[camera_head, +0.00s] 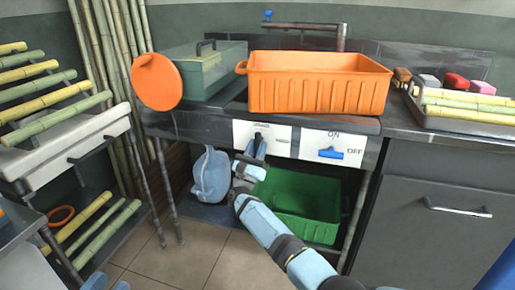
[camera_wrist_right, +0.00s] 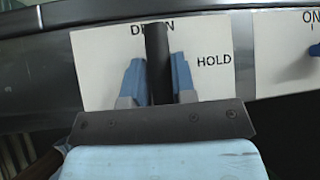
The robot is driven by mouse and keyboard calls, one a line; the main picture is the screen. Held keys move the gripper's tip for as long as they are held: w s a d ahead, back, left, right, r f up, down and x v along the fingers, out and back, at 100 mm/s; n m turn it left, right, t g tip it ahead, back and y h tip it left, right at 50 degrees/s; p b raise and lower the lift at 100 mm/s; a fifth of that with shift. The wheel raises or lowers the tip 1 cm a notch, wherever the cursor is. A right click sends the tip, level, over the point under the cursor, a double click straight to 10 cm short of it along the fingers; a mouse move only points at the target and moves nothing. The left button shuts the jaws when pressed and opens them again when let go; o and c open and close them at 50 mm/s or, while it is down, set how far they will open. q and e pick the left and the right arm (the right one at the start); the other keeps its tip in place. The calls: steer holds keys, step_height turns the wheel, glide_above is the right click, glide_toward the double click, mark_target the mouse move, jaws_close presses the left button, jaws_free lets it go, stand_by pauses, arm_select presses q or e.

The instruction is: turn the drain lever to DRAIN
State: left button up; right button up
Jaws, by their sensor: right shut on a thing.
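The drain lever (camera_wrist_right: 157,60) is a dark bar on a white plate (camera_wrist_right: 95,60) on the front of the counter. It stands upright in the right wrist view, its upper end covering the middle letters of DRAIN; HOLD is printed to its right. My right gripper (camera_wrist_right: 158,85) has its blue fingers on either side of the lever and is shut on it. In the head view my right gripper (camera_head: 256,148) hides part of the plate.
A second plate (camera_head: 317,146) with a blue ON/OFF switch (camera_head: 331,154) is just to the right. A green crate (camera_head: 310,195) and a grey-blue bag (camera_head: 211,178) are under the counter. An orange tub (camera_head: 318,85) stands above. Cane racks stand at the left.

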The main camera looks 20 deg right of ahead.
steer(key=shift+d+m, duration=0.15)
steer(key=shift+m, duration=0.15)
steer(key=o, duration=0.9)
